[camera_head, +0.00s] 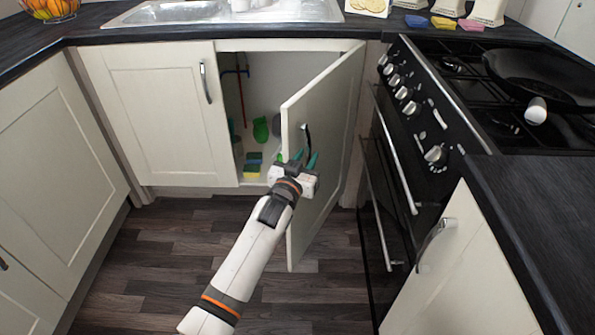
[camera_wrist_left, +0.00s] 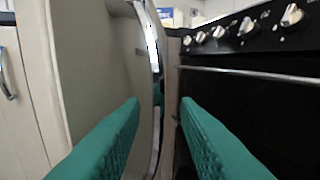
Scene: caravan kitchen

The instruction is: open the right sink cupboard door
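The right sink cupboard door (camera_head: 333,110) stands well open in the head view, hinged on its right and swung out toward me. Its curved metal handle (camera_head: 307,140) is near the free edge; the handle also shows in the left wrist view (camera_wrist_left: 154,45). My left gripper (camera_head: 304,160) is at the door's free edge, just below the handle. Its green fingers (camera_wrist_left: 160,115) are wide apart, with the handle ahead between them in the wrist view. I see no grip on it; whether a finger touches the door I cannot tell. My right gripper is not in view.
Inside the cupboard are a green bottle (camera_head: 261,129) and sponges (camera_head: 252,168). The left sink door (camera_head: 160,110) is closed. The black oven (camera_head: 385,190) stands close to the open door's right. Wood floor (camera_head: 165,260) is clear at the lower left.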

